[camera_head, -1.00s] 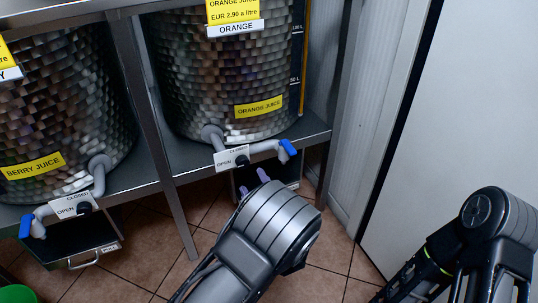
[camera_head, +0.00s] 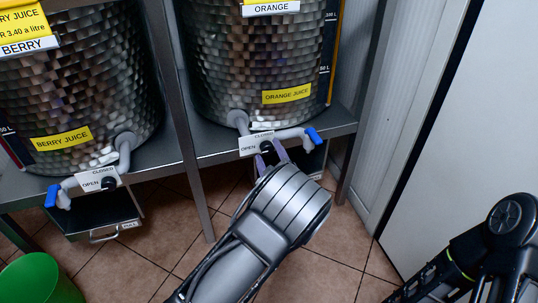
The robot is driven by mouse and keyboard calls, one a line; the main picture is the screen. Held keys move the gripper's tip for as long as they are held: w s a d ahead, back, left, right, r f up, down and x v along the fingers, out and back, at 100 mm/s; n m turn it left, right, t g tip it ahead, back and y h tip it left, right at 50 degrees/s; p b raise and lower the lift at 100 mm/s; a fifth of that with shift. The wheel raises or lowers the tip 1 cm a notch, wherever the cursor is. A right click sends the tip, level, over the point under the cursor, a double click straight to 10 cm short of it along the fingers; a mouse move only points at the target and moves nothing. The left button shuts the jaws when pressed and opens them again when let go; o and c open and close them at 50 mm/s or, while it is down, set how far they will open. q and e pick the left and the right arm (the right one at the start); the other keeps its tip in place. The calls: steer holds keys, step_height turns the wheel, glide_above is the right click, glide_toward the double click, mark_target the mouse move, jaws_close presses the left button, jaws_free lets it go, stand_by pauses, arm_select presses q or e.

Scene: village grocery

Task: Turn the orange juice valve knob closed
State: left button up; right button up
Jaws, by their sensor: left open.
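The orange juice tank (camera_head: 257,75) stands on a metal rack with its grey pipe and valve at the front. The small black valve knob (camera_head: 267,147) sits by a white plate (camera_head: 249,145) reading CLOSED and OPEN. My left gripper (camera_head: 270,157) is open, its two purple fingers pointing up at the knob, one tip on each side of it in the picture. Whether the fingers touch the knob cannot be told. A blue end piece (camera_head: 313,136) shows at the right of the pipe. My right gripper is out of view; only part of that arm shows.
The berry juice tank (camera_head: 80,90) stands to the left with a similar valve knob (camera_head: 108,183). A rack post (camera_head: 190,150) stands between the valves. A green bin (camera_head: 38,281) is at lower left. A white panel (camera_head: 440,130) bounds the right.

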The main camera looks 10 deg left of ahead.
arm_select(q)
steer(key=shift+w, duration=0.1)
steer(key=shift+c, duration=0.6)
jaws_close()
